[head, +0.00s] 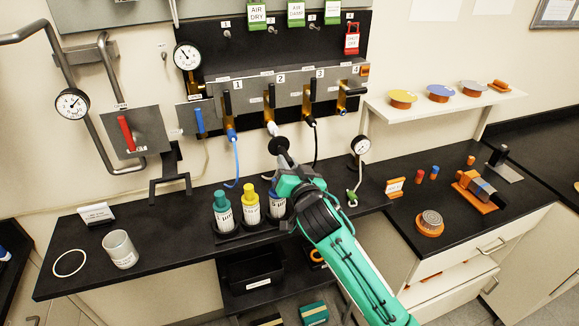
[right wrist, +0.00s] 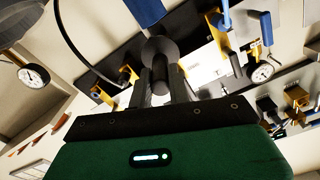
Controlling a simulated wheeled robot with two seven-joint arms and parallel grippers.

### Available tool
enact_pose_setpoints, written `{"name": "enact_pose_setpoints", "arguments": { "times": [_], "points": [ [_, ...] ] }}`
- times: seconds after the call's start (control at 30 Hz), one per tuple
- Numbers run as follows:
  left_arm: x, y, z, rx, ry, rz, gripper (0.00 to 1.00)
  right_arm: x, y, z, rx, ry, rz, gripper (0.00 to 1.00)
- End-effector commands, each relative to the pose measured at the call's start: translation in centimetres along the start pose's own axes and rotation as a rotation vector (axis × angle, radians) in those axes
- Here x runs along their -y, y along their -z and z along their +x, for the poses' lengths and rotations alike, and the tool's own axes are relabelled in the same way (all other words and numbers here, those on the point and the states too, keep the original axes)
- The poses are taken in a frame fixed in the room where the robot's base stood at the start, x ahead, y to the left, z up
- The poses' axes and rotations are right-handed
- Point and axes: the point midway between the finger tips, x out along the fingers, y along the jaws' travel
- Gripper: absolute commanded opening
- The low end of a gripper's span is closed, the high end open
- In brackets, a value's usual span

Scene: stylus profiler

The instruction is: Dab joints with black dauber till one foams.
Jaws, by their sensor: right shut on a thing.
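My right gripper (head: 284,170) is shut on a black dauber (head: 279,146) with a round disc-like end. The right wrist view shows the dauber (right wrist: 160,60) upright between the fingers of that gripper (right wrist: 160,88). In the head view, the dauber overlaps the area just below the white joint (head: 272,128) at station 2; I cannot tell whether they touch. The joint at station 1 (head: 232,135) has a blue hose, and the joint at station 3 (head: 311,122) has a black one. No foam is visible. My left gripper is not in view.
Bottles with green (head: 221,197), yellow (head: 250,191) and blue caps stand in a black tray, the blue one partly behind my arm. A grey cup (head: 120,249) and white ring (head: 69,263) are at left.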

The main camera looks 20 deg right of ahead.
Motion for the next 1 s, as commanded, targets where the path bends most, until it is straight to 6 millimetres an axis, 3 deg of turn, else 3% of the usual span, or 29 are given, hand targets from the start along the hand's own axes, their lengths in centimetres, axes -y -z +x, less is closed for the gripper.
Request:
{"name": "enact_pose_setpoints", "arguments": {
  "times": [0.23, 0.73, 1.0],
  "points": [
    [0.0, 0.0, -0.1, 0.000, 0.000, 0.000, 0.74, 0.0, 0.1, 0.0, -0.001, 0.000, 0.000, 0.00],
    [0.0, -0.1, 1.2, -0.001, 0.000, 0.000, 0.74, -0.7, -1.7, -0.1, -0.001, 0.000, 0.000, 0.00],
    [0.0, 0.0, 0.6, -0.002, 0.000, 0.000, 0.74, -0.6, -1.6, -2.3, 0.000, 0.000, 0.001, 0.00]
  ]
}}
